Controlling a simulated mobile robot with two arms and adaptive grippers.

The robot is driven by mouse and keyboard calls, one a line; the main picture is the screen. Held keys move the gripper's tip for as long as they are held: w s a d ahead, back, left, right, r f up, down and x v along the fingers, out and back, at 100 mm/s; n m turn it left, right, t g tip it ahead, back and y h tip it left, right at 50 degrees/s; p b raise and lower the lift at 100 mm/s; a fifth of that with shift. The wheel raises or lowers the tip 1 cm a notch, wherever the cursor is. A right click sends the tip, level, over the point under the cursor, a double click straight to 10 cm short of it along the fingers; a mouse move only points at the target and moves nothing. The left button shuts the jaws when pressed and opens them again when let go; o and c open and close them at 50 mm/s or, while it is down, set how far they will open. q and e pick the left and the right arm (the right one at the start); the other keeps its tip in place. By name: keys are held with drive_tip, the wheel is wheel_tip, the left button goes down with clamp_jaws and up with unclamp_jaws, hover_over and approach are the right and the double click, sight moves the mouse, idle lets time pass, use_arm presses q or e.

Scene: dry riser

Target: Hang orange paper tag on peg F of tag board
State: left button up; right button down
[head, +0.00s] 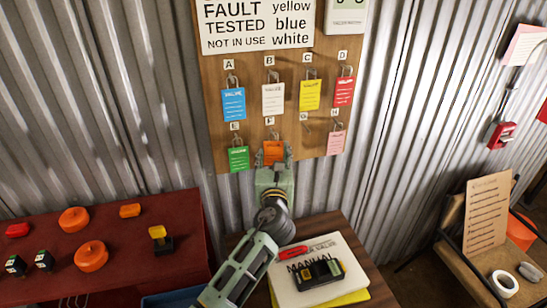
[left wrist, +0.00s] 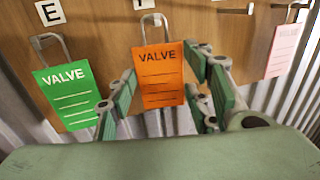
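The orange paper tag (head: 272,152) is upright at peg F on the wooden tag board (head: 240,104). In the left wrist view the orange tag (left wrist: 161,75) faces me, and its wire loop reaches up to the peg just below the F label. The loop appears to be around the peg. My left gripper (head: 273,166) is open at the tag's lower part. In the left wrist view the fingers of my left gripper (left wrist: 163,85) stand spread on either side of the tag, close to its edges. My right gripper is not in view.
A green tag (head: 238,159) hangs left at E and a pink tag (head: 336,142) right at H. Peg G (head: 307,126) is bare. Blue, white, yellow and red tags hang above. A red bench (head: 130,245) and a small table with a manual (head: 318,258) stand below.

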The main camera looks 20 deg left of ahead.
use_arm(q)
drive_tip(key=o, duration=0.4)
drive_tip(key=shift+c, duration=0.2)
drive_tip(key=shift+s, duration=0.1)
drive_tip(key=shift+s+d, duration=0.15)
drive_tip(key=shift+s, duration=0.1)
drive_tip(key=v, duration=1.1)
drive_tip(key=shift+s, duration=0.2)
